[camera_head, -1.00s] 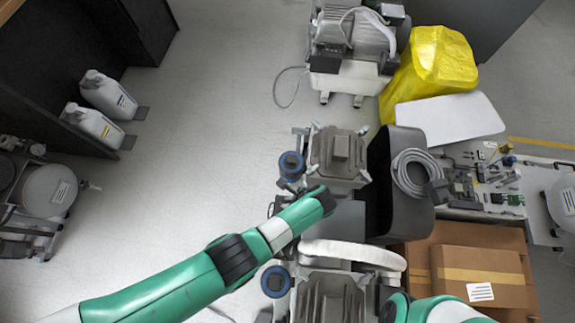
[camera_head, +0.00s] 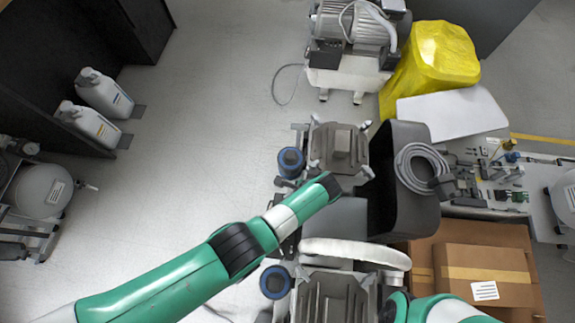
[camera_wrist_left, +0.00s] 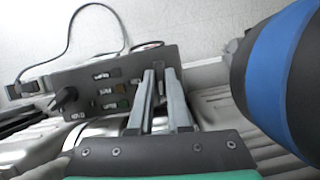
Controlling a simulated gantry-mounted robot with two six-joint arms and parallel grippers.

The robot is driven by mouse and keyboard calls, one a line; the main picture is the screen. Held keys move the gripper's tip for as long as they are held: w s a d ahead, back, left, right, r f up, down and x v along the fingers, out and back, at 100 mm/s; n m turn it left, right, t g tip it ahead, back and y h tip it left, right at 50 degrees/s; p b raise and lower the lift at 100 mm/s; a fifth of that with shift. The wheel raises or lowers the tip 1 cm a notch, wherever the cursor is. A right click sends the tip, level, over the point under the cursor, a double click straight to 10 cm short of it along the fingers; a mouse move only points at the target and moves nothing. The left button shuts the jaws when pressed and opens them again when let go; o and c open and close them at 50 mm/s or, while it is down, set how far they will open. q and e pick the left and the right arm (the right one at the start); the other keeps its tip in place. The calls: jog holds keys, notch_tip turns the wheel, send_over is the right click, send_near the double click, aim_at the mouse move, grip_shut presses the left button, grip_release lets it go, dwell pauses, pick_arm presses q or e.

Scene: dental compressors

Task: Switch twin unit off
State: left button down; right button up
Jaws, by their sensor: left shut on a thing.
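The twin unit shows in the head view as two grey finned compressor heads, a far one (camera_head: 338,150) and a near one (camera_head: 330,298), each with a blue-ringed round part on its left. My left arm reaches over the gap between them and hides its gripper there. In the left wrist view a dark control panel (camera_wrist_left: 110,80) carries a black knob (camera_wrist_left: 66,98) at left and small labelled switches. My left gripper (camera_wrist_left: 160,78) is at the panel's right end, its fingers close around a small dark part that they mostly hide. My right gripper is out of view.
A large blue-ringed cylinder (camera_wrist_left: 275,75) stands close right of the left gripper. A black case (camera_head: 405,185) with a coiled grey hose (camera_head: 420,165) is right of the unit. Cardboard boxes (camera_head: 485,260) lie front right.

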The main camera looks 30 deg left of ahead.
pick_arm(q)
jog(key=c, duration=0.9)
grip_release()
jog(key=shift+o, duration=0.2)
jog(key=p+v, duration=0.5)
jog(key=v, duration=0.6)
jog(key=shift+r, duration=0.3)
jog(key=shift+d, duration=0.15)
